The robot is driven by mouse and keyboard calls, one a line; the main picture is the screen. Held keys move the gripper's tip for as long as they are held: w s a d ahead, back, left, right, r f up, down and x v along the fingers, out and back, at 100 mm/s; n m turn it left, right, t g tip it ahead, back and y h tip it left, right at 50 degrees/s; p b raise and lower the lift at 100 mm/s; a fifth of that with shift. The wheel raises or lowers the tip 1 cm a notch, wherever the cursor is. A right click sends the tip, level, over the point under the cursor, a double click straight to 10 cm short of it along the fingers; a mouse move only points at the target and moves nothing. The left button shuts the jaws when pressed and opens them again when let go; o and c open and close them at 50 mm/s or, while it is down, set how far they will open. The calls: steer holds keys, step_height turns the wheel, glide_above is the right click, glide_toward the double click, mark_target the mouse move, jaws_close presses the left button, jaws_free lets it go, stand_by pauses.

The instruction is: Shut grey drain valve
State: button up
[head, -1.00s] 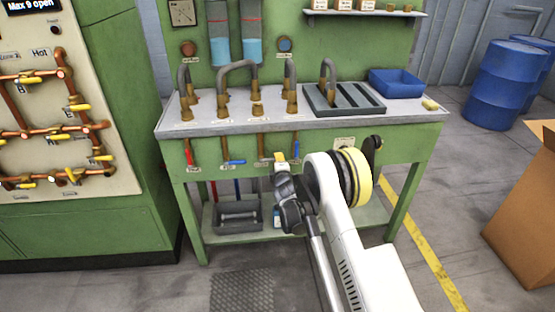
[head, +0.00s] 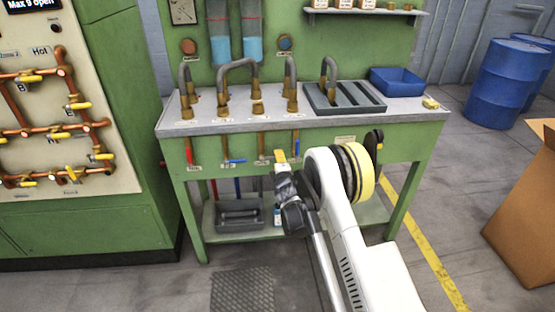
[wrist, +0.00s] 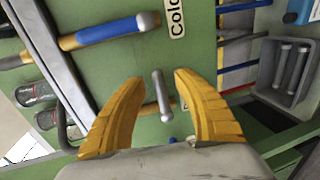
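The grey drain valve handle (wrist: 161,95) shows in the wrist view as a short grey bar with a rounded end. It lies crosswise to its copper pipe, below the bench's front edge. My gripper (wrist: 159,76) is open, with one yellow finger on each side of the handle; I cannot tell whether either finger touches it. In the head view my gripper (head: 281,157) is in front of the bench's valve row and hides most of the grey handle.
A blue-handled valve (wrist: 110,31) labelled Cold is beside the grey one. A red handle (head: 189,151) and another blue handle (head: 234,161) are to the left. The bench (head: 350,119) overhangs them. A grey tray (head: 214,222) stands on the lower shelf.

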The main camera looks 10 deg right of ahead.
steer(key=s+r, duration=0.2)
steer(key=s, duration=0.8)
steer(key=shift+r, duration=0.1)
steer(key=s+d+r+m+g+h, duration=0.1)
steer(key=s+d+r+m+g, duration=0.15)
steer(key=s+r+m, duration=0.4)
steer(key=s+d+r+m+g, duration=0.2)
steer(key=s+d+r+m, duration=0.15)
steer(key=s+r, duration=0.6)
steer(key=s+r+m+g, duration=0.1)
steer(key=s+m, duration=0.3)
steer(key=s, duration=0.9)
steer(key=s+d+r+m+g+y, duration=0.1)
steer(key=s+m+g, duration=0.2)
steer(key=s, duration=1)
steer(key=shift+s+r+m, duration=0.3)
steer(key=shift+m, duration=0.1)
